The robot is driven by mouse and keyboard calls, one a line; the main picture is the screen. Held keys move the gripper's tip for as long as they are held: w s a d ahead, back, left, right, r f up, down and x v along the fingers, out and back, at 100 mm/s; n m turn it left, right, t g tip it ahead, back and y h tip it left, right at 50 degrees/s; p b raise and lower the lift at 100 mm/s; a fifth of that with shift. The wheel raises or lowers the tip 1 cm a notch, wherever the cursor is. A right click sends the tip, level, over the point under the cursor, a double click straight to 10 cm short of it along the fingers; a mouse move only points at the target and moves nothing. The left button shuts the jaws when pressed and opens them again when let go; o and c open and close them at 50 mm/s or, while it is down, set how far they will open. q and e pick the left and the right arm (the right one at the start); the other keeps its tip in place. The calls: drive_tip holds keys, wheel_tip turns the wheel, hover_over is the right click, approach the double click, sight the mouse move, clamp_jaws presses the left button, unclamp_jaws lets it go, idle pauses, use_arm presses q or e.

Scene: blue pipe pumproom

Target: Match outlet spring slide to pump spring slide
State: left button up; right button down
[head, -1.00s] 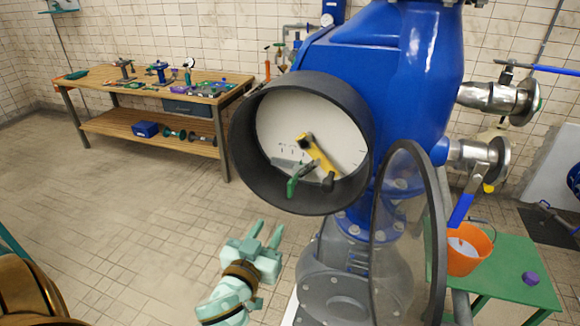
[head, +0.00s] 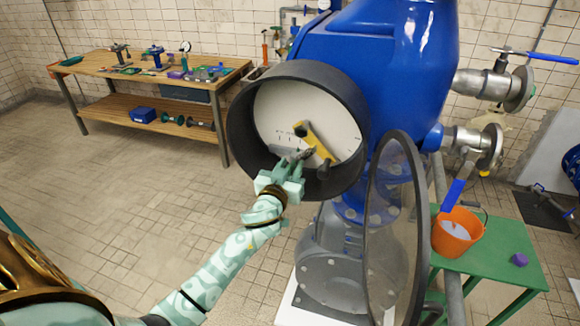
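A large round gauge housing (head: 240,135) with a black rim and white dial (head: 285,105) sits on the blue pump body. On the dial lies a yellow slide (head: 318,143) with dark ends, slanting down to the right. A grey piece (head: 306,154) shows just left of it. Which slide is the outlet's and which the pump's cannot be read. My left gripper (head: 285,168) reaches into the lower left of the housing, fingers pointing up at the dial. It covers where the green-tipped slide was; whether its fingers hold that slide is hidden. My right gripper is out of view.
The round glazed cover (head: 367,235) stands swung open right of the housing. A green table (head: 500,262) holds an orange bucket (head: 457,232). A wooden workbench (head: 135,85) is at back left. The floor between is clear.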

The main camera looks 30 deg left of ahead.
use_arm(q)
drive_tip(key=shift+c, duration=0.3)
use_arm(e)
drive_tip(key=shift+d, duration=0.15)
use_arm(q)
clamp_jaws()
drive_tip(key=a, duration=0.3)
drive_tip(key=s+a+p, duration=0.1)
drive_tip(key=a, duration=0.2)
drive_tip(key=shift+s, duration=0.2)
drive_tip(key=shift+a, duration=0.15)
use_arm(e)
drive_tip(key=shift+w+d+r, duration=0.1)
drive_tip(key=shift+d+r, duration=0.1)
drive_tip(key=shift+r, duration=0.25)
use_arm(q)
drive_tip(key=shift+o, duration=0.3)
unclamp_jaws()
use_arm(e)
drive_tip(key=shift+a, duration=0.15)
